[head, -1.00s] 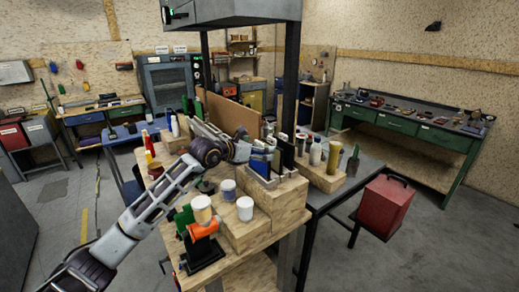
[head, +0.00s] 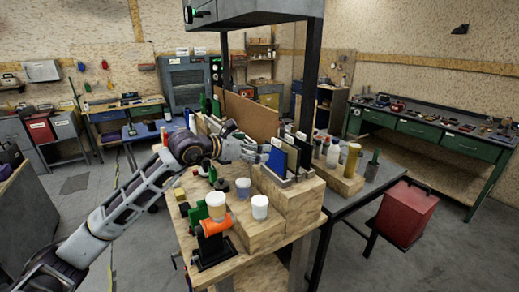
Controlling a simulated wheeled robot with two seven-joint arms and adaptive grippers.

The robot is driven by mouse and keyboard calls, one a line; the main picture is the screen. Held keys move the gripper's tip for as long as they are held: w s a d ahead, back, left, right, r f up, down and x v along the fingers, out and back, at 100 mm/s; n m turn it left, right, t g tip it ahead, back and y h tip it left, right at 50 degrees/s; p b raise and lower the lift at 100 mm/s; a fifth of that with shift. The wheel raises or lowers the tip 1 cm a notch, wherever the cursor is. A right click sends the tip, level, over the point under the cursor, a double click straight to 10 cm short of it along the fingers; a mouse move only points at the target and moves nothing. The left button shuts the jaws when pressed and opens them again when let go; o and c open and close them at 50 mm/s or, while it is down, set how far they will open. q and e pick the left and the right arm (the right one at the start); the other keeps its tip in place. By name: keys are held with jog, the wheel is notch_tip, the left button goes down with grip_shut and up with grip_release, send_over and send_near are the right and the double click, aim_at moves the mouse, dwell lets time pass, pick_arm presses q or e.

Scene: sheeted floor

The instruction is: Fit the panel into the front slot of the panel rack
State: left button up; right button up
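The panel rack (head: 297,180) sits on a wooden block near the right edge of the wooden bench. A blue panel (head: 277,159) stands upright at its near left side, and dark panels (head: 304,150) stand behind it. My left gripper (head: 264,152) is beside the upper left edge of the blue panel. Its fingertips are small and partly merge with the panel, so I cannot tell whether they touch or grip it. The bottom of the blue panel, at the slot, is hard to make out. My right gripper is not in view.
White-lidded jars (head: 260,206) and an orange holder (head: 214,228) stand on the bench in front of the rack. Bottles (head: 333,152) stand to its right. A large brown board (head: 250,117) stands behind my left arm. A dark post (head: 308,88) rises behind the rack.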

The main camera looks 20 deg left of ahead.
pick_arm(q)
jog(key=shift+s+a+r, duration=0.15)
jog(key=shift+s, duration=0.2)
dwell(0.3)
dwell(0.4)
